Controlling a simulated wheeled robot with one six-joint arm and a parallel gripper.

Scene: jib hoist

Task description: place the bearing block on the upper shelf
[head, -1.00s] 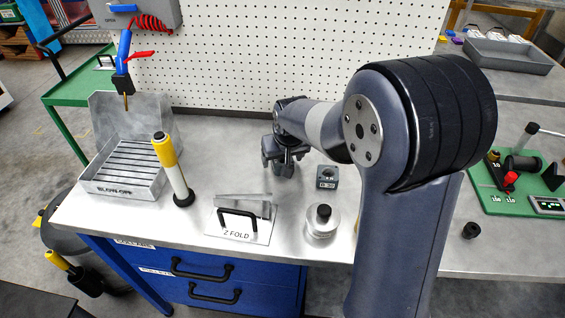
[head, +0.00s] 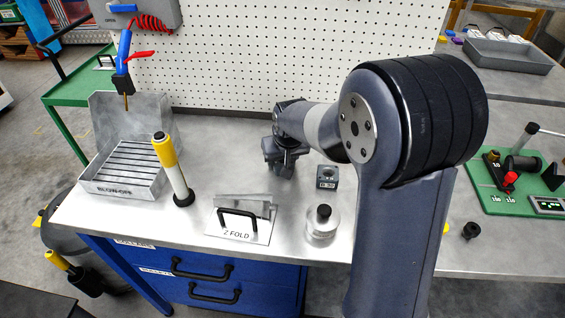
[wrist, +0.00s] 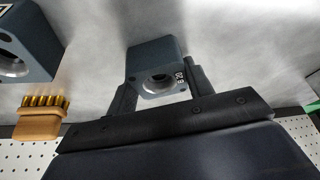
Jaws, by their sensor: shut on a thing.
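In the wrist view, a blue-grey bearing block (wrist: 156,60) with a round bore and a label that seems to read B 20 sits between the two fingers of my gripper (wrist: 160,88). The fingers are shut on its sides. In the head view, my gripper (head: 284,160) points down low over the worktop, left of my forearm. The held block is hidden there, and I cannot tell whether it touches the worktop. A second block (head: 326,177), marked B 30, stands just right of the gripper. I cannot make out the upper shelf in either view.
A blow-off tray (head: 126,170), a yellow-topped post (head: 172,168), a 2 FOLD plate with handle (head: 240,220) and a round weight (head: 322,224) stand on the worktop. A pegboard (head: 250,55) rises behind.

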